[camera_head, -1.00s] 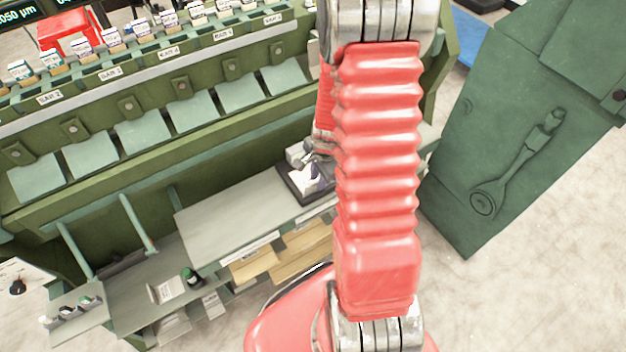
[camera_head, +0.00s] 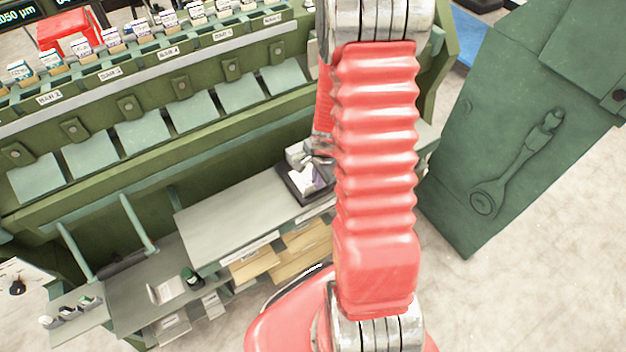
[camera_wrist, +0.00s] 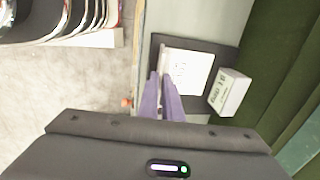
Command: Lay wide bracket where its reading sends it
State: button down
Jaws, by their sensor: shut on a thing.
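My gripper (camera_wrist: 161,88) shows in the wrist view with two purple fingers close together, shut on a thin pale piece (camera_wrist: 163,58) at their tips. This may be the wide bracket, but its full shape is hidden. The piece is over the left side of a dark tray (camera_wrist: 211,45). A white printed plate or card (camera_wrist: 188,72) lies on that tray, just right of the fingertips. In the head view, the dark tray (camera_head: 287,183) sits on the bench and my arm hides most of the gripper.
A small white box with a readout (camera_wrist: 229,93) stands at the tray's right; its digits are unclear. The grey bench top (camera_head: 235,218) is clear left of the tray. Labelled bays with sloped flaps (camera_head: 191,110) line the back. A green cabinet (camera_head: 500,150) stands at right.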

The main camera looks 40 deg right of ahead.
jog(key=shift+r, duration=2)
